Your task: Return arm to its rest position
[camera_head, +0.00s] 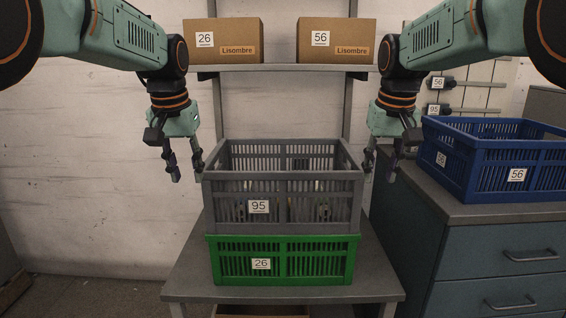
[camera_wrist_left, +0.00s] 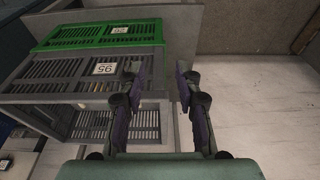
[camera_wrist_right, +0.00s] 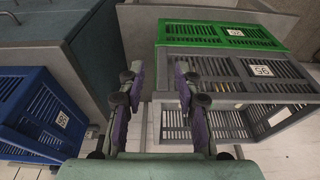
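My left gripper (camera_head: 184,166) hangs fingers down beside the left end of the grey crate. In the left wrist view its two fingers (camera_wrist_left: 158,84) are apart with nothing between them. My right gripper (camera_head: 382,164) hangs fingers down beside the right end of the same crate. In the right wrist view its fingers (camera_wrist_right: 162,84) are also apart and empty. The grey crate (camera_head: 322,207), labelled 95, sits on the green crate (camera_head: 305,262), labelled 26. Whether either gripper touches the grey crate I cannot tell for sure; small gaps seem to show.
The crates stand on a grey table (camera_head: 190,275). A blue crate (camera_head: 487,176), labelled 56, stands on the drawer cabinet (camera_head: 490,240) at right. Two cardboard boxes, 26 (camera_head: 232,28) and 56 (camera_head: 338,26), sit on a shelf (camera_head: 290,68) above. The left side is free to the wall.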

